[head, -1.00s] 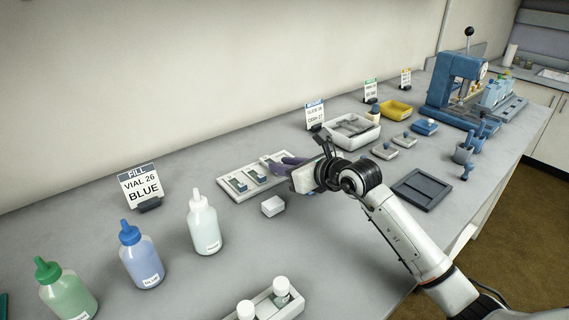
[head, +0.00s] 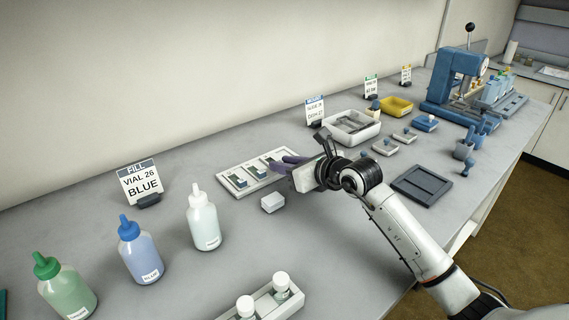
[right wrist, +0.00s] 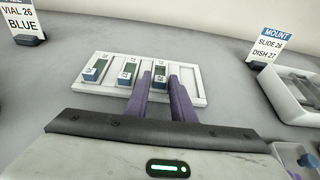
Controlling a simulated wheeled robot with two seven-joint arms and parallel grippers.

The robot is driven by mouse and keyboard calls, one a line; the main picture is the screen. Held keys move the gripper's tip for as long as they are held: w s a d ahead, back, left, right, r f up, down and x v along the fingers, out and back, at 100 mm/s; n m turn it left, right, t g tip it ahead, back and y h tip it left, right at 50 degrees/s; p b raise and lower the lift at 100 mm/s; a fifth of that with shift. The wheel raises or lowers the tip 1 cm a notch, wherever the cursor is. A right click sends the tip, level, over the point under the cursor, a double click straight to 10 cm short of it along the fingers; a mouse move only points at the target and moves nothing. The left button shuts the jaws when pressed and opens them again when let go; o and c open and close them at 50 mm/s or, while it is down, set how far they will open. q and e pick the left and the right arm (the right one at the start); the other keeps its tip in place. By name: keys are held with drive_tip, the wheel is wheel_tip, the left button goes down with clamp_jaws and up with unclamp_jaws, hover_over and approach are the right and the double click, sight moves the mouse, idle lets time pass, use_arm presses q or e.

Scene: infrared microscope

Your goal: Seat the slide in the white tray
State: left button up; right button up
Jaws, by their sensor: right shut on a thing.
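The white tray (head: 225,179) is a flat slotted rack lying on the bench, left of my right gripper (head: 279,160). The right wrist view shows the tray (right wrist: 197,88) with slides lying side by side in its slots: a left one (right wrist: 96,69) and a middle one (right wrist: 127,72), each green with a blue and white end. The right-hand slide (right wrist: 160,72) lies between my purple right fingers (right wrist: 163,78), which are shut on it at the tray. Whether it rests fully in its slot is hard to tell. My left gripper is out of view.
A small white box (head: 272,202) stands close in front of the tray. Dropper bottles (head: 204,220) and a vial rack (head: 262,304) are nearer. A white bin (head: 352,128) and a dark flat tray (head: 422,186) lie to the right.

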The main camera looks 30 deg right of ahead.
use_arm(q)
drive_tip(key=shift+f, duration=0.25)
use_arm(e)
drive_tip(key=shift+f, duration=0.3)
drive_tip(key=o, duration=1.5)
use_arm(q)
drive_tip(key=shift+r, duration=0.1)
use_arm(e)
drive_tip(key=shift+r, duration=0.1)
drive_tip(key=shift+r+p, duration=1.4)
drive_tip(key=shift+r, duration=0.6)
drive_tip(key=shift+r+p, duration=0.4)
drive_tip(key=shift+r, duration=0.15)
drive_tip(key=shift+r+p, duration=0.35)
drive_tip(key=shift+r, duration=0.15)
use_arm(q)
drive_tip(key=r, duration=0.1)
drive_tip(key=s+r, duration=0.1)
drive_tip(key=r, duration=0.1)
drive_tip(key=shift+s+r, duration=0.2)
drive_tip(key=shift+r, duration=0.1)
